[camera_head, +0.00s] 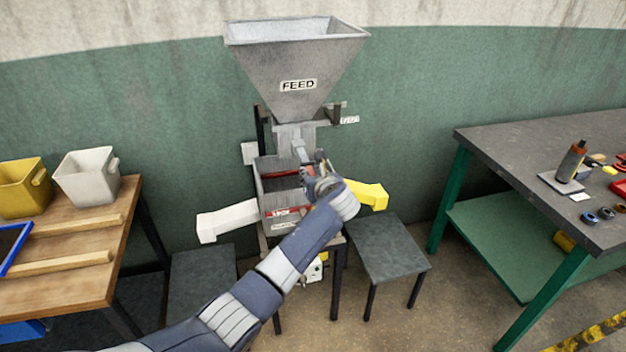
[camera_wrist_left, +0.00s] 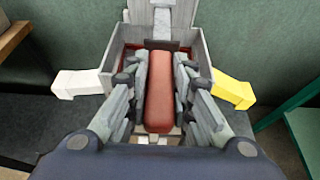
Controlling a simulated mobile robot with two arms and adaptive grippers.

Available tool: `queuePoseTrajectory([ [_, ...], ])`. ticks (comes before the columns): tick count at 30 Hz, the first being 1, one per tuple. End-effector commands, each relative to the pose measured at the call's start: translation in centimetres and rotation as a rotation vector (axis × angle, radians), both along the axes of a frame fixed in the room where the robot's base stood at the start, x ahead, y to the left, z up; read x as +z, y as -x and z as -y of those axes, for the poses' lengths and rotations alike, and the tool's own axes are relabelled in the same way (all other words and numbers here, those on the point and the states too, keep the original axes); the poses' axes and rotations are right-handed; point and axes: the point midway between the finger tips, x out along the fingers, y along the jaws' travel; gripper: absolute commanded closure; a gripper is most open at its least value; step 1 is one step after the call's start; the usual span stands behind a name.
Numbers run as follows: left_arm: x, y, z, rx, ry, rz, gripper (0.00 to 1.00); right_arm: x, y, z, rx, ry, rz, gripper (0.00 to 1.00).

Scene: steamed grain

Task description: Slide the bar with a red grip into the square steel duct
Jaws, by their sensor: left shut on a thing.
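The bar's red grip (camera_wrist_left: 159,95) lies lengthwise between the fingers of my left gripper (camera_wrist_left: 158,82) in the left wrist view. The fingers are shut on it from both sides. In the head view my left gripper (camera_head: 318,178) is at the right front of an open grey steel box (camera_head: 272,206) below the hopper, and it hides the grip. The grip points towards this box (camera_wrist_left: 112,68) and a dark plate inside it. A square steel neck (camera_head: 295,136) joins the hopper to the box. I cannot tell how far the bar reaches into the steelwork. My right gripper is not in view.
A white chute (camera_head: 226,221) sticks out left of the box and a yellow chute (camera_head: 368,194) right. The FEED hopper (camera_head: 297,75) stands above. Low dark stands (camera_head: 388,248) flank the machine. A wooden table (camera_head: 75,262) is left, a grey workbench (camera_head: 530,150) right.

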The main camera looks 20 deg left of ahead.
Motion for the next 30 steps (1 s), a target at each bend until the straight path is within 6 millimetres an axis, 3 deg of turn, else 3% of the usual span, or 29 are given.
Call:
queuePoseTrajectory([
  [18,0.2,-2.1,-1.4,0.0,-0.002,0.003,1.0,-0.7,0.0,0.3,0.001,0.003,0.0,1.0],
  [30,0.3,-2.3,-1.5,-0.001,-0.001,0.004,1.0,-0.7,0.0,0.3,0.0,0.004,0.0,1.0],
])
